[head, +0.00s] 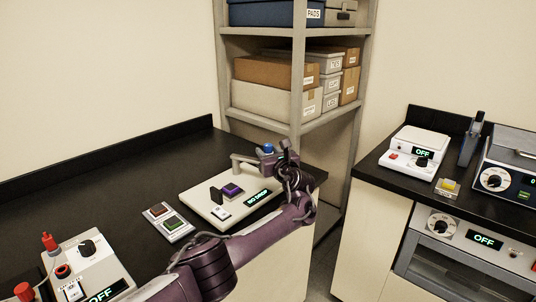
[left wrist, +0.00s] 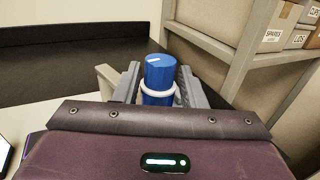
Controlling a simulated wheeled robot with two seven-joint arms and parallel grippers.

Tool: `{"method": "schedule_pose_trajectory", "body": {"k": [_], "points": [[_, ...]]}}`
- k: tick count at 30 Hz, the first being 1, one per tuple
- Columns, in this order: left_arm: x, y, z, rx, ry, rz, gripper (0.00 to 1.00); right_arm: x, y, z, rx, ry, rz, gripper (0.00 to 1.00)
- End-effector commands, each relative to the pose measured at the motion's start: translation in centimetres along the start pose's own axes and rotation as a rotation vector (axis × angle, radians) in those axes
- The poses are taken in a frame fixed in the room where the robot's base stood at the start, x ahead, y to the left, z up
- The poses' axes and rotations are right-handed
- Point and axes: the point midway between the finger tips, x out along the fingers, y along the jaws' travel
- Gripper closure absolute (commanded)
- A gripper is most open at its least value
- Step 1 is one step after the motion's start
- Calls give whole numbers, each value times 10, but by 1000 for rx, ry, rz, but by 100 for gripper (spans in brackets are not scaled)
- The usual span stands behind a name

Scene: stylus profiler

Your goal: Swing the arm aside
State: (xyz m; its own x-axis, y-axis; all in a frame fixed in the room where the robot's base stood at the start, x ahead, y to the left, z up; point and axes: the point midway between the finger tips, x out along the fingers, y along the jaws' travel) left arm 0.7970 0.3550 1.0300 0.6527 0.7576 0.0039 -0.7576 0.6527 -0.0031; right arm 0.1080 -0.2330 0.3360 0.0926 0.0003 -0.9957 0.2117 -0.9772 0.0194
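The stylus profiler (head: 237,209), a pale flat unit with a dark display reading in green, stands at the right end of the black bench. Its beige swing arm (head: 243,158) reaches across the back, with a blue knob (head: 268,149) at its right end. My left gripper (head: 284,160) is at this knob. In the left wrist view the blue knob (left wrist: 159,73), with a white ring, stands upright between the two grey fingers (left wrist: 158,88). Whether both fingers touch it is unclear. The beige swing arm (left wrist: 108,79) shows partly behind the left finger. My right gripper is out of view.
A two-button box (head: 168,223) lies left of the profiler. A unit with a red plunger (head: 85,268) is at front left. A shelf rack (head: 297,80) with boxes rises close behind the gripper. Another counter with instruments (head: 415,147) is at right. The bench's back left is clear.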

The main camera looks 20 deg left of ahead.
Motion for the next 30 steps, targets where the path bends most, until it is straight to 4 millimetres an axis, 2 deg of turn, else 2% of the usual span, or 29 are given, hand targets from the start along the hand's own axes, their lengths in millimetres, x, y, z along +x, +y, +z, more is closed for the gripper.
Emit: {"method": "schedule_pose_trajectory", "body": {"k": [1, 3, 14, 24, 30], "points": [[0, 0, 0, 0, 1, 0, 56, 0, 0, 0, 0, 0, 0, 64], [0, 0, -1, 1, 1, 1, 49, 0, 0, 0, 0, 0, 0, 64], [-7, 0, -1, 1, 2, 1, 49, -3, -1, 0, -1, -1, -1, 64], [-60, -1, -2, 1, 3, -2, 49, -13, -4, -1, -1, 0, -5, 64], [-77, -1, -2, 1, 3, 0, 49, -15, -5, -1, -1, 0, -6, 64]]}}
